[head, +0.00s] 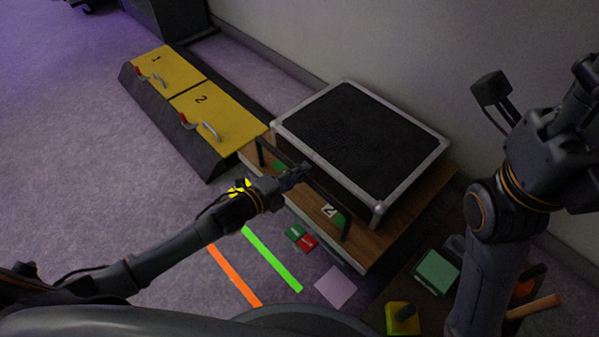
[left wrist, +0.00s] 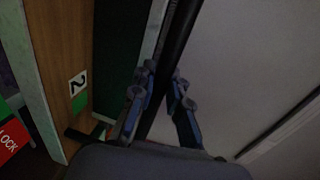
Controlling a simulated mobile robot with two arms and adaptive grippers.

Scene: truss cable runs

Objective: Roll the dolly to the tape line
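The dolly (head: 400,220) has a wooden deck and carries a large case with a black top (head: 350,135) and silver edges. A black push bar (head: 325,196) runs along its near side. My left gripper (head: 298,174) is at this bar. In the left wrist view its fingers (left wrist: 164,80) flank the black bar (left wrist: 178,35) closely and look closed on it. A green tape line (head: 270,258) and an orange tape line (head: 233,275) lie on the floor in front of the dolly. My right gripper (head: 535,95) is at the right, away from the dolly; its fingers are unclear.
A green pedal (head: 295,232) and a red pedal (head: 307,242) sit at the dolly's near edge; the red one reads LOCK in the left wrist view (left wrist: 10,137). A ramp-like box with yellow lids (head: 215,115) stands left of the dolly. A wall is behind. Floor at left is clear.

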